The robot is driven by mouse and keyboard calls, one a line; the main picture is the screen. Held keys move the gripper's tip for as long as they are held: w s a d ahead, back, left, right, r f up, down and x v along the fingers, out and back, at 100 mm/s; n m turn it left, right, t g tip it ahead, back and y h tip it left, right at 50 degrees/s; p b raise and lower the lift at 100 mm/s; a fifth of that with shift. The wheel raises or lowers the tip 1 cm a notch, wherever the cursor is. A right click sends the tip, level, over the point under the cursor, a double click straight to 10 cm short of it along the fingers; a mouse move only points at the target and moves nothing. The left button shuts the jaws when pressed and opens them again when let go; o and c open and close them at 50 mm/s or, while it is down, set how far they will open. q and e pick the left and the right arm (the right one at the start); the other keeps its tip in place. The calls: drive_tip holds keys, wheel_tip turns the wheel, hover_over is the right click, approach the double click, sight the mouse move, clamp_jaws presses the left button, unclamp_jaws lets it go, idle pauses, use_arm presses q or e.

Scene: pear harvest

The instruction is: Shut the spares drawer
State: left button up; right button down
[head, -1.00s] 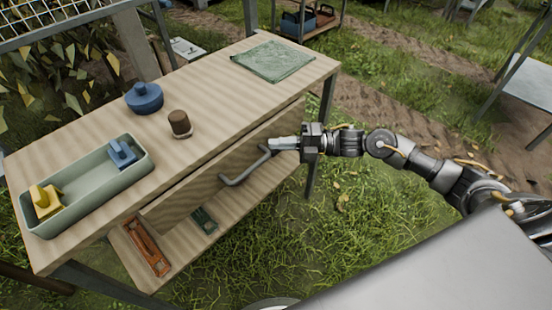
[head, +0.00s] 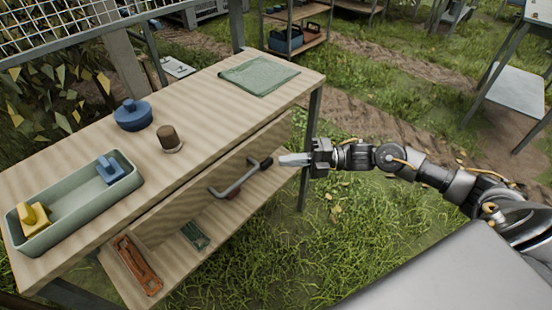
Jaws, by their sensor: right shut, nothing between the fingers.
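The spares drawer (head: 205,187) is a wide wooden front under the workbench top, with a grey bar handle (head: 236,185) that has dark ends. Its front sits close under the tabletop edge; I cannot tell whether it is fully flush. My right gripper (head: 283,160) comes in from the right, shut and empty. Its fingertips point left at the handle's right end and appear a little apart from it in the picture. My left gripper is not in view.
On the workbench (head: 195,100) are a green tray (head: 75,203) with yellow and blue pieces, a blue lidded pot (head: 133,115), a brown cup-like piece (head: 169,138) and a green cloth (head: 258,75). An orange tool (head: 137,263) lies on the lower shelf.

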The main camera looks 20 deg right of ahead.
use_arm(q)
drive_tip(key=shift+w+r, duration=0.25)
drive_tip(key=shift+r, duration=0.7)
use_arm(e)
drive_tip(key=v, duration=0.7)
drive_tip(key=shift+f, duration=0.15)
